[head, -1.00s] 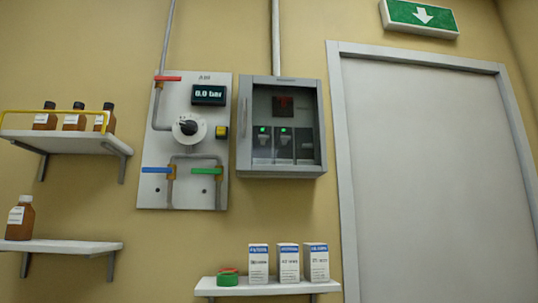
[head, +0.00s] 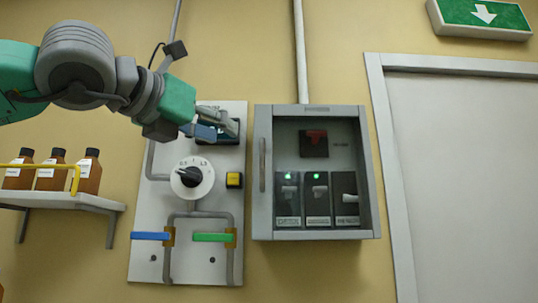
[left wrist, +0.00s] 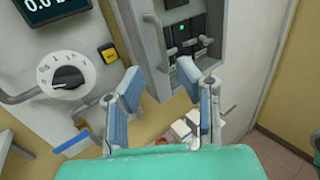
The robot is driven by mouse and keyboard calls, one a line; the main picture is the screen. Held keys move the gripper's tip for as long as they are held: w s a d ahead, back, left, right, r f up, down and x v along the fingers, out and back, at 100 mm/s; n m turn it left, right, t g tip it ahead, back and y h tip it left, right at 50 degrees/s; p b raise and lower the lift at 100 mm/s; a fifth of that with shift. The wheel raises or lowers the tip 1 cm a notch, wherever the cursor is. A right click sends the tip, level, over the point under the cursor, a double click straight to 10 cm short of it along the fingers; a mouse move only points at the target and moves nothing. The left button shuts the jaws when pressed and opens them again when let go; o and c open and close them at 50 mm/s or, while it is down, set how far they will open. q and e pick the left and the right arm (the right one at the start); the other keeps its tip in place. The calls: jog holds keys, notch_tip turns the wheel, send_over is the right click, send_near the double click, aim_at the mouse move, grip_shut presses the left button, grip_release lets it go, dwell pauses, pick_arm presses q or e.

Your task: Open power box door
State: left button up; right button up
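The grey power box (head: 316,235) is on the wall in the middle of the head view. Its windowed door looks closed, with a vertical handle (head: 263,165) along its left side. Switches, two green lights and a red part show through the window. My left gripper (head: 217,127) is in front of the valve panel, left of the box and apart from the handle. In the left wrist view the left gripper (left wrist: 159,84) has its fingers spread, with nothing between them; the box (left wrist: 150,62) shows beyond the fingertips. My right gripper is not in view.
The valve panel (head: 143,265) with dial (head: 192,177), yellow button (head: 234,180) and blue (head: 150,236) and green (head: 213,238) levers stands just left of the box. A shelf (head: 85,199) with brown bottles is further left. A door (head: 465,190) is at the right.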

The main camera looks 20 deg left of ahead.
aim_at(261, 152)
pick_arm(q)
jog(key=p+x, duration=0.3)
jog(key=x, duration=0.8)
jog(key=shift+w+d+f, duration=0.15)
jog(key=shift+w, duration=0.2)
jog(key=shift+w+d, duration=0.25)
jog(key=shift+w, duration=0.35)
jog(key=shift+a, duration=0.1)
jog(key=shift+a, duration=0.1)
grip_shut()
